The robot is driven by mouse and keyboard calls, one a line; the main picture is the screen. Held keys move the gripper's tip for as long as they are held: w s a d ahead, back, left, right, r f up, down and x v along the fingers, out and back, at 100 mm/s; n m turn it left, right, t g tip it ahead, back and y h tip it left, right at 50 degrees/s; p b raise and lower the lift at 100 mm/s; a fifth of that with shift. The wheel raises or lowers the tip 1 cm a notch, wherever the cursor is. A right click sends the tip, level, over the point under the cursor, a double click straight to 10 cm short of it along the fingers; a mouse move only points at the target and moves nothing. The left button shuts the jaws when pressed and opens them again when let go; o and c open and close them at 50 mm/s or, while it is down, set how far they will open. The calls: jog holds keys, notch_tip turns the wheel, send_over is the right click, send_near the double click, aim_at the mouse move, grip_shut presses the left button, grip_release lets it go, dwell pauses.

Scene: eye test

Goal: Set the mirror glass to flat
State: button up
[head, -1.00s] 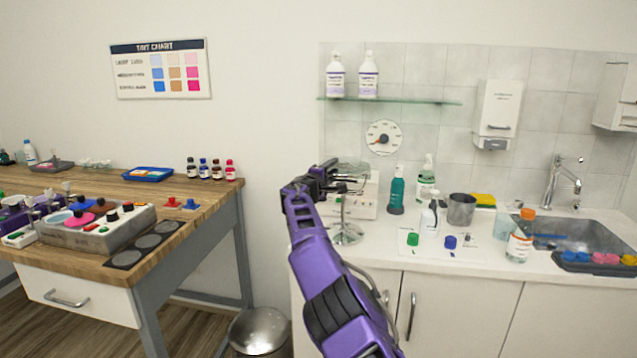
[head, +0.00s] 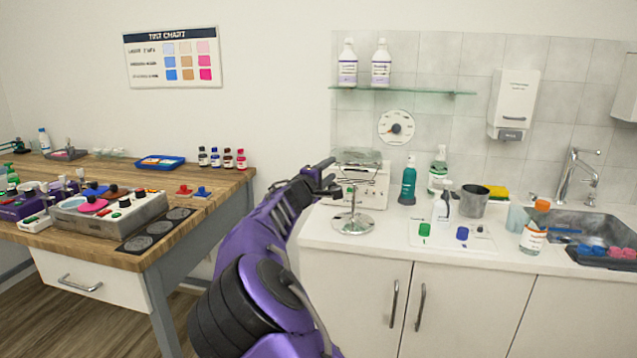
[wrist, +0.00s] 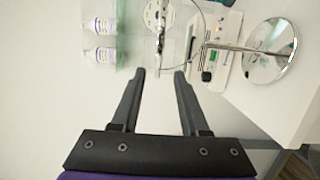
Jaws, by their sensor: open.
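The table mirror stands on the white counter's left end, with a round chrome base (head: 352,222) and a thin stem. Its glass (head: 357,156) shows as a thin, nearly level shape in the head view. In the wrist view it appears almost edge-on (wrist: 161,30) inside a thin curved yoke (wrist: 204,30); any small tilt is hard to tell. My gripper (head: 335,180) is just left of the mirror's yoke, at about glass height. In the wrist view its two fingers (wrist: 160,74) are apart with nothing between them, pointing towards the glass. Contact is not visible.
A white boxy device (head: 372,190) stands close behind the mirror. A teal bottle (head: 408,182) and a pump bottle (head: 443,205) are to the right. A glass shelf (head: 405,91) with two bottles hangs above. The wooden bench (head: 222,190) stands left, across a gap.

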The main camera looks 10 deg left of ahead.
jog(key=v, duration=0.6)
jog(key=shift+s+r, duration=0.1)
